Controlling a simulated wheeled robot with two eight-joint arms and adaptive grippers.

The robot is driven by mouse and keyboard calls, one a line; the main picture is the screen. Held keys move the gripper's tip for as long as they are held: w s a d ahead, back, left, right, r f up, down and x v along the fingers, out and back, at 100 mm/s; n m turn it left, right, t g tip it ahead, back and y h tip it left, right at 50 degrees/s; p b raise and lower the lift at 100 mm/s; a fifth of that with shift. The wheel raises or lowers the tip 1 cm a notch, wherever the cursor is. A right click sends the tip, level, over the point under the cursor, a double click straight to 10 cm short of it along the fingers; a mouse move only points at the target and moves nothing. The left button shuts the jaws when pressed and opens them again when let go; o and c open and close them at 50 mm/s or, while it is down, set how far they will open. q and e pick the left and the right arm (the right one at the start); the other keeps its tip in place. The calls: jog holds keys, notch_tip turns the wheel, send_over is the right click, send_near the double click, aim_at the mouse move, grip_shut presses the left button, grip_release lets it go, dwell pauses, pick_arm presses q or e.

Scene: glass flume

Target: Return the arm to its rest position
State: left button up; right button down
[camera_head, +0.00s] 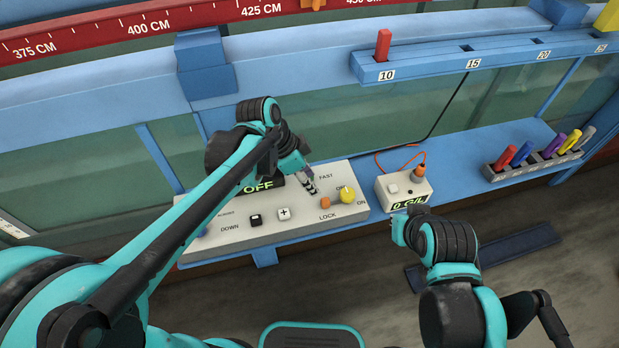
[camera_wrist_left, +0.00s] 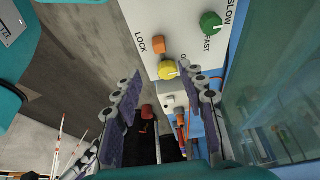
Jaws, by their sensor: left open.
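My left arm reaches in from the left in the head view. Its gripper (camera_head: 311,184) is over the pale control panel (camera_head: 305,222), between the OFF display (camera_head: 258,186) and the yellow knob (camera_head: 347,194). In the left wrist view the two fingers of the left gripper (camera_wrist_left: 164,100) stand apart with nothing held between them. The yellow knob (camera_wrist_left: 168,70), orange button (camera_wrist_left: 158,44) and green knob (camera_wrist_left: 210,23) show beyond them. The green knob is hidden in the head view.
A small meter box (camera_head: 403,189) reading 0 G/L stands right of the panel. A rack (camera_head: 530,168) of coloured pens is on the shelf farther right. A blue numbered rail (camera_head: 430,70) and a red ruler (camera_head: 120,32) run above. The shelf between box and rack is clear.

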dwell(0.4)
pick_arm(q)
jog(key=s+a+f+n+t+y+b, duration=0.4)
jog(key=s+a+n, duration=0.7)
jog(key=a+n, duration=0.3)
jog(key=shift+a+f+t+b, duration=0.2)
jog(key=shift+a+t+b, duration=0.5)
jog(key=shift+t, duration=0.2)
dwell(1.9)
